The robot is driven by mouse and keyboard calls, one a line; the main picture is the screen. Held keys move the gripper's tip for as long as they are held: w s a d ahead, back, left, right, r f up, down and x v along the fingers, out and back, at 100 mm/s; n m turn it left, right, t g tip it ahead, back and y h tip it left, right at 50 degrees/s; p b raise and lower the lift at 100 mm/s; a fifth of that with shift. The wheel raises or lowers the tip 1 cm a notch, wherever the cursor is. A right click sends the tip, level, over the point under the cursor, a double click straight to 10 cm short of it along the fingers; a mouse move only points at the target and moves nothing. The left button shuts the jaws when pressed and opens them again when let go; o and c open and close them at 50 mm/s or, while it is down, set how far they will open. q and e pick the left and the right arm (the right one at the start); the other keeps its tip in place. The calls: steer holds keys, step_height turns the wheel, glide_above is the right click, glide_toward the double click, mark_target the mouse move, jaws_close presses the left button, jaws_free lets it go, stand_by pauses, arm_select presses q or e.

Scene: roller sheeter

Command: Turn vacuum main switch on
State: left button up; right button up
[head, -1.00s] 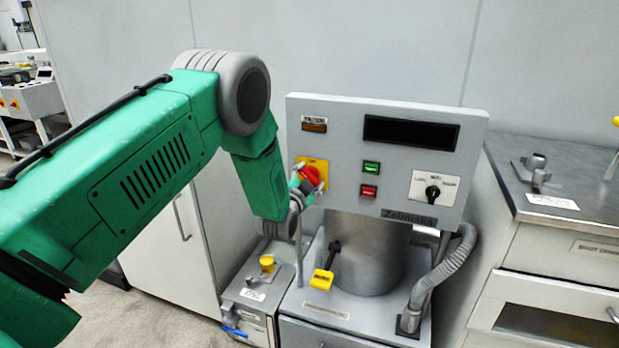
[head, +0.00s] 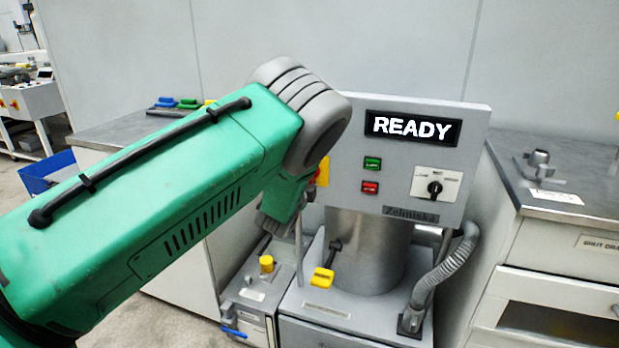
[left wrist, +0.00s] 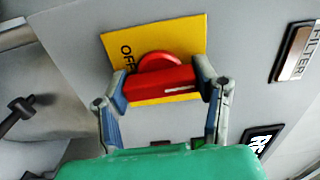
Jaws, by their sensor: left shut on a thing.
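The main switch has a red knob (left wrist: 160,60) on a yellow plate (left wrist: 190,35), with "OFF" readable at the plate's left in the left wrist view. My left gripper (left wrist: 160,82) is shut on the knob's red handle, one finger on each side. The handle lies crosswise in that view. In the head view my green left arm hides the knob and gripper, and only a strip of the yellow plate (head: 323,171) shows. The panel display (head: 411,129) is lit and reads "READY". My right gripper is not in view.
The grey control panel (head: 385,105) also carries a green button (head: 372,163), a red button (head: 370,187) and a black selector knob (head: 435,188). Below are a yellow-handled lever (head: 322,280) and a ribbed hose (head: 440,275). A counter (head: 590,185) stands at right.

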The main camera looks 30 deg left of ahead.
arm_select(q)
steer(key=shift+d+f+m, duration=0.25)
steer(key=shift+f+m, duration=0.15)
steer(key=o, duration=1.2)
steer(key=shift+r, duration=0.15)
steer(key=v, duration=1.2)
